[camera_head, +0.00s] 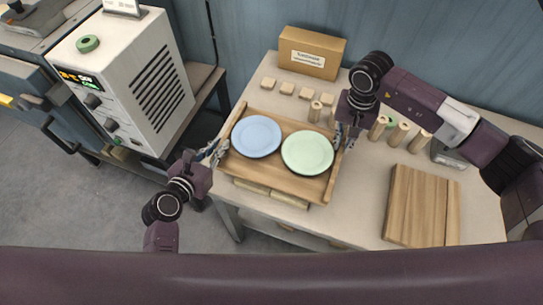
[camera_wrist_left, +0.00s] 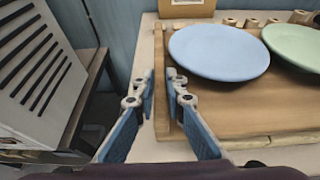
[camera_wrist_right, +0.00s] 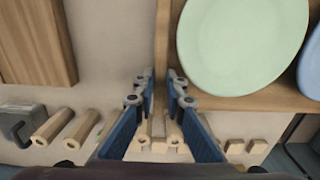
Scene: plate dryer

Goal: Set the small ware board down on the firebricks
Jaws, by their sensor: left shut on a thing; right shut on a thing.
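The small ware board (camera_head: 242,171) is a wooden tray with raised side rails, carrying a blue plate (camera_head: 256,136) and a green plate (camera_head: 307,153). My left gripper (camera_head: 221,149) is shut on its left rail, seen in the left wrist view (camera_wrist_left: 161,80). My right gripper (camera_head: 345,137) is shut on its right rail, seen in the right wrist view (camera_wrist_right: 160,78). Pale firebricks (camera_head: 270,192) show below the board's front edge; the left wrist view shows them too (camera_wrist_left: 285,140). The board looks level over them. I cannot tell whether it touches them.
A cardboard box (camera_head: 311,53) stands at the back. Small square blocks (camera_head: 287,88) and several upright posts (camera_head: 398,134) stand behind and right of the board. A wooden board (camera_head: 422,205) lies on the table's right. A white machine (camera_head: 135,80) stands left, across a gap.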

